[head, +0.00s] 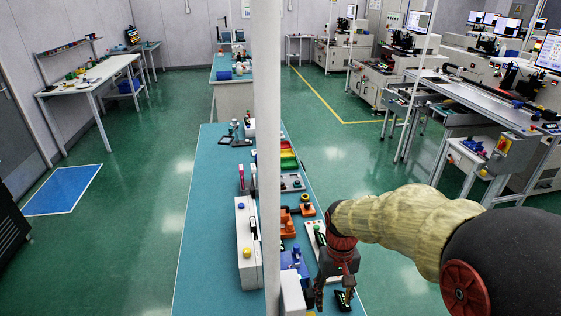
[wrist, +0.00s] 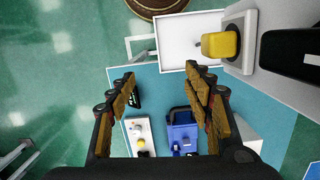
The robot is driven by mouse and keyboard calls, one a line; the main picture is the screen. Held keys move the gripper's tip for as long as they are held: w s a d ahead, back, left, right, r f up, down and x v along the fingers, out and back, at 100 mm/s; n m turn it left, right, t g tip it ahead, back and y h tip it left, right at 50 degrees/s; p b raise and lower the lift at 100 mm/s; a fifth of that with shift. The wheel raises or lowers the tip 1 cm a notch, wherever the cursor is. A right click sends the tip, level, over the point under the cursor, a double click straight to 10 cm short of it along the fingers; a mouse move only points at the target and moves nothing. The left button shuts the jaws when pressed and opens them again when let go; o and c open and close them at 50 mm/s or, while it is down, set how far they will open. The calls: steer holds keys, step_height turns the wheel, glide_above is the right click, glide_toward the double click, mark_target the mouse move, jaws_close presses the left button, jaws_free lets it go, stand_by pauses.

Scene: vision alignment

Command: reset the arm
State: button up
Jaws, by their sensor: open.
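My gripper (head: 336,290) hangs over the right edge of the long teal workbench (head: 205,215) in the head view, pointing down. In the wrist view my gripper (wrist: 160,84) shows two fingers spread wide apart. Nothing is held between them. My arm reaches in from the right in the head view, above the floor beside the bench.
A white box (head: 246,225) with yellow and blue buttons, orange parts (head: 288,224) and coloured bins (head: 288,158) crowd the bench's right side. A pale upright pole (head: 267,120) crosses the view. Machine benches (head: 480,100) stand at right. Green floor (head: 130,230) is free at left.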

steer(key=s+d+r+t+b, duration=0.2)
steer(key=s+r+t+b, duration=0.1)
steer(key=s, duration=0.4)
steer(key=s+d+r+m+t+b, duration=0.1)
steer(key=s+d+r+t+b, duration=0.1)
steer(key=s+r+t+b, duration=0.2)
steer(key=s+r+b, duration=0.1)
steer(key=s+r, duration=0.2)
steer(key=s, duration=0.1)
steer(key=shift+s+d+r, duration=0.2)
steer(key=shift+d+r, duration=0.05)
steer(key=shift+r, duration=0.15)
